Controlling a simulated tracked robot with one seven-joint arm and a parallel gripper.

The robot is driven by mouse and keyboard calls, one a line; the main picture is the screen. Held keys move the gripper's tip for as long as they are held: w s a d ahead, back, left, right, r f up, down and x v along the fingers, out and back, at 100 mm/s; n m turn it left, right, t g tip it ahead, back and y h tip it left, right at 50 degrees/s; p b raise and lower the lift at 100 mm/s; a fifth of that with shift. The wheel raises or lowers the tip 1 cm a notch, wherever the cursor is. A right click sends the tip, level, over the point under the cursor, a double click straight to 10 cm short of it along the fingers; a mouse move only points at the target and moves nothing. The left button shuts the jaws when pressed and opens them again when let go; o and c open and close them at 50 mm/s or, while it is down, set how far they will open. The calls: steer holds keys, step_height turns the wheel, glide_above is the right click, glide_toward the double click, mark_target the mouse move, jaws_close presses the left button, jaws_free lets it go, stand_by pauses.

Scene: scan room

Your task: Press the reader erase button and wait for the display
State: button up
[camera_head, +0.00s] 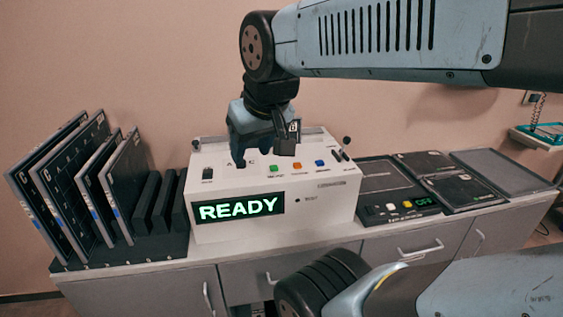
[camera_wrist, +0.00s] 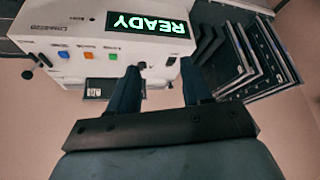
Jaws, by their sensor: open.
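The reader is a white box (camera_head: 320,212) on the counter; its front display (camera_head: 239,207) shows READY in green. Its sloped top carries a green button (camera_head: 273,168), an orange button (camera_head: 296,165) and a blue button (camera_head: 320,163). Their labels are too small to read, so I cannot tell which is erase. My gripper (camera_head: 262,158) is open and empty over the top, left of the coloured buttons; contact is unclear. In the wrist view, the display (camera_wrist: 147,25) appears upside down, and the green button (camera_wrist: 113,57) lies just left of my open fingers (camera_wrist: 160,80).
Several dark plates (camera_head: 84,190) stand in a rack on the left. A black flat unit (camera_head: 392,204) with small buttons and a green OFF readout lies on the right, beside flat dark panels (camera_head: 455,185). The wall is close behind the reader.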

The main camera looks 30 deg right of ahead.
steer(key=shift+c, duration=0.2)
jaws_close()
stand_by(1.5)
